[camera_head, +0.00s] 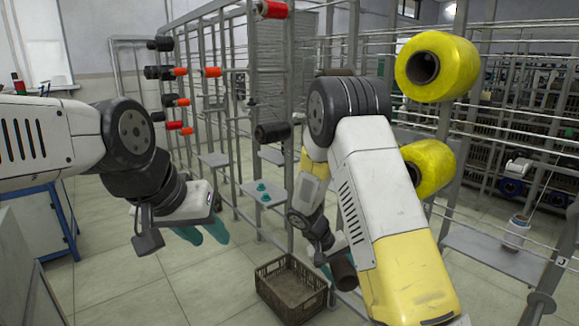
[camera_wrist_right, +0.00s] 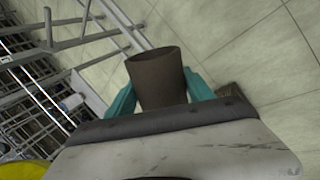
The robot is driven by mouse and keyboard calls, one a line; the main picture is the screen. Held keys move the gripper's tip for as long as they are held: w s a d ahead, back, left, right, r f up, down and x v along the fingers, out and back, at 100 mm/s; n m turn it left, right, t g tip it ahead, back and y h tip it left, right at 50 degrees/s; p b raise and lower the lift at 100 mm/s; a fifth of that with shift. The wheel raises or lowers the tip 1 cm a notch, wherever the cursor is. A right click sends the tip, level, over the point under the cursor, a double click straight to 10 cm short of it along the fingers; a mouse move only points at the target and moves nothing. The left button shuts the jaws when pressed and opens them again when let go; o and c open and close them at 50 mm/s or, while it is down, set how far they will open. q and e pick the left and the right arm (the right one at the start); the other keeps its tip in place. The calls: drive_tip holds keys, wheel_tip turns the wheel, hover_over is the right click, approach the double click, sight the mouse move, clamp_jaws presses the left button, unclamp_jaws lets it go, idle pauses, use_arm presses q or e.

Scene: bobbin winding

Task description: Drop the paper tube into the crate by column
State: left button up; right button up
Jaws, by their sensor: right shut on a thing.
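The paper tube (camera_wrist_right: 158,82) is a dark brown hollow cylinder. In the right wrist view it sits between the two teal fingers of my right gripper (camera_wrist_right: 160,92), which is shut on it. In the head view the tube (camera_head: 344,273) shows below my right wrist, partly hidden by my right arm. The crate (camera_head: 291,307) is a brown slatted box on the floor, open at the top, to the left of the tube in the picture. My left gripper (camera_head: 204,232) hangs at the left with teal fingers; its gap is unclear.
A metal rack (camera_head: 237,130) with red and black bobbins stands behind the crate. Large yellow bobbins (camera_head: 437,66) are on the right rack, close to my right arm. A blue-framed cabinet (camera_head: 40,215) stands at the left. The tiled floor left of the crate is clear.

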sight(343, 272)
drive_tip(key=shift+s+a+r+m+g, duration=0.15)
drive_tip(key=shift+s+r, duration=0.15)
drive_tip(key=shift+s, duration=0.3)
drive_tip(key=shift+s+d+r+m+g, duration=0.1)
drive_tip(key=shift+s+r+m, duration=0.1)
drive_tip(key=shift+s+r, duration=0.25)
drive_tip(key=shift+s+a+r+m+g, duration=0.1)
drive_tip(key=shift+s+r+m, duration=0.1)
drive_tip(key=shift+s, duration=0.5)
